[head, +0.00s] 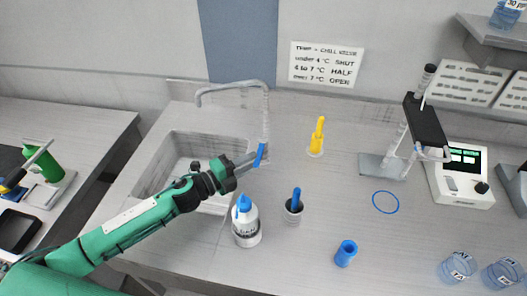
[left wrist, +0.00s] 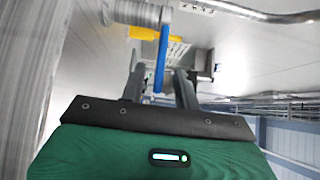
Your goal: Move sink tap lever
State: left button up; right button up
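The silver sink tap (head: 266,110) stands at the sink's right rim, its spout arching left over the basin. Its blue lever (head: 261,154) is low on the tap column. My left gripper (head: 252,159) reaches the lever from the left. In the left wrist view the blue lever (left wrist: 160,60) hangs from the tap body (left wrist: 138,13) and lies between my two dark fingers, with a gap on each side. The left gripper (left wrist: 160,82) is open around it; whether a finger touches it I cannot tell. The right gripper is out of view.
The sink basin (head: 160,165) lies below my left arm. A white bottle with blue top (head: 246,226), a cup with a blue handle (head: 294,208) and a yellow-topped item (head: 317,137) stand near. A wall sign (head: 326,64) gives temperatures with SHUT, HALF and OPEN.

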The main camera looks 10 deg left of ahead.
aim_at(260, 152)
pick_arm(q)
jog(key=p+x, duration=0.1)
jog(key=x, duration=0.4)
jog(key=shift+w+d, duration=0.15)
grip_shut()
